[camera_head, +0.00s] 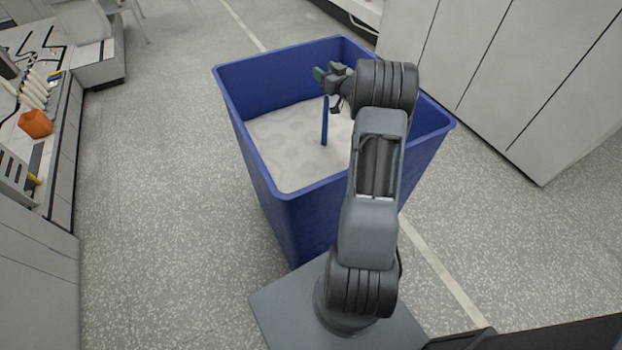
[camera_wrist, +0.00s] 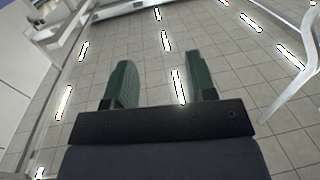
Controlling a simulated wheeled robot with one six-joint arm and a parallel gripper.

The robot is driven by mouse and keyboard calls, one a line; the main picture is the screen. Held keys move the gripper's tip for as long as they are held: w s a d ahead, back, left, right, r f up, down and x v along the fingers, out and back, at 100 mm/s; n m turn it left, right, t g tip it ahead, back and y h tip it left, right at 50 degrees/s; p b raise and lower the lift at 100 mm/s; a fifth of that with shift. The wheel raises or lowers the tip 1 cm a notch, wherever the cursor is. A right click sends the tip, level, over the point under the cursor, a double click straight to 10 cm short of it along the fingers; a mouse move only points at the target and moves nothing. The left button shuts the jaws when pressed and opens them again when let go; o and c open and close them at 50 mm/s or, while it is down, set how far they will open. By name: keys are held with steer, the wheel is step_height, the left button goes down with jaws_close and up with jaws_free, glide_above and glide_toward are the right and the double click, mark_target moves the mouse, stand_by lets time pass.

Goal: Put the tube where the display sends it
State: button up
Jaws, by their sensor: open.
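A slim dark-blue tube (camera_head: 324,122) is upright over the pale floor of a large blue bin (camera_head: 231,103). I cannot tell whether it stands on that floor or is in the air. My gripper (camera_head: 320,75) is over the bin, above the tube and apart from it. In the wrist view, the green fingers of my gripper (camera_wrist: 160,85) are spread with nothing between them. The tube does not show in the wrist view. I see no readable display in either view.
A bench (camera_head: 62,135) on the left holds an orange block (camera_head: 35,124) and several pale tubes or rods. White cabinets (camera_head: 510,75) stand at the right. The speckled floor (camera_head: 150,160) between bench and bin is clear. The wrist view faces a tiled, lit surface, seemingly the ceiling.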

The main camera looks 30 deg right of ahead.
steer(key=s+d+b, duration=0.1)
steer(key=s, duration=1.2)
steer(key=shift+s, duration=0.4)
steer(key=w+a+r+m+g+h+p, duration=0.2)
steer(key=a+r+g+h, duration=0.4)
steer(key=a, duration=0.4)
steer(key=s+a+n+g+y+p, duration=0.1)
steer(key=s+a+g+y, duration=0.3)
steer(key=s+a, duration=1.6)
steer(key=g+p, duration=0.1)
steer(key=g, duration=0.3)
steer(key=shift+s+a+y, duration=0.35)
steer(key=shift+a+y, duration=0.05)
steer(key=shift+s+a, duration=0.1)
steer(key=shift+c, duration=0.8)
steer(key=shift+s, duration=0.15)
